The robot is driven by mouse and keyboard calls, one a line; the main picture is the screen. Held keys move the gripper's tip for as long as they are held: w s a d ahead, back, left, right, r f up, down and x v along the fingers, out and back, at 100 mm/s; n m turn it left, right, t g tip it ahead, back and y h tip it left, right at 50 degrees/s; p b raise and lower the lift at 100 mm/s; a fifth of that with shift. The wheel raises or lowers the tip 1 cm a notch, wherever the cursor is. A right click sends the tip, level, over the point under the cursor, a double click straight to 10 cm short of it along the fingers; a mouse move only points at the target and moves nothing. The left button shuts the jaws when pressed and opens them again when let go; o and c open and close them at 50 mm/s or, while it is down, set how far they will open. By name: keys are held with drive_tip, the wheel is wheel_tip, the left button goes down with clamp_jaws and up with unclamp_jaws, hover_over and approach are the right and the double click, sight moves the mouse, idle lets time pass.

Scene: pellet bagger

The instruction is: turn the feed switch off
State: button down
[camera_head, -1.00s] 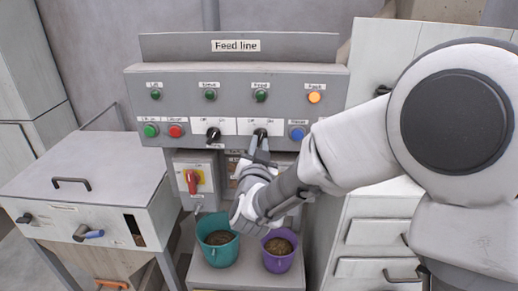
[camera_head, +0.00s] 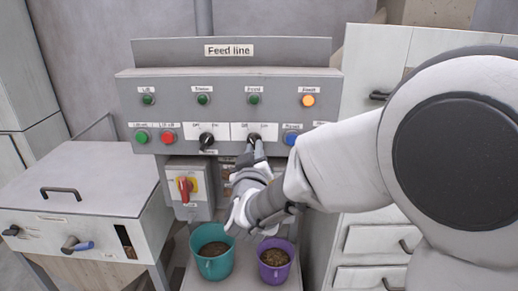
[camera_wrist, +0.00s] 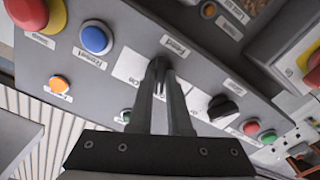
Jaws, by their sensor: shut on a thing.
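The feed switch is a black rotary knob (camera_head: 254,138) on a white Off/On plate on the grey Feed line panel (camera_head: 228,111). My gripper (camera_head: 257,154) reaches it from below, with its fingers shut on the knob. In the wrist view, my gripper (camera_wrist: 163,80) has its two fingers close together around the black knob (camera_wrist: 157,64). The fingers cover much of the knob, so I cannot tell its exact angle. The feed lamp (camera_head: 254,99) above it is dark green.
A similar black knob (camera_head: 207,141) is to the left, a blue button (camera_head: 291,138) close on the right. The fault lamp (camera_head: 308,101) glows orange. A red isolator handle (camera_head: 185,188) is lower left. Teal (camera_head: 212,252) and purple (camera_head: 274,262) buckets stand below my arm.

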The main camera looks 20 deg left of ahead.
drive_tip(key=shift+n, duration=0.4)
drive_tip(key=c, duration=0.9)
unclamp_jaws()
drive_tip(key=shift+o, duration=0.2)
drive_tip(key=shift+s, duration=0.15)
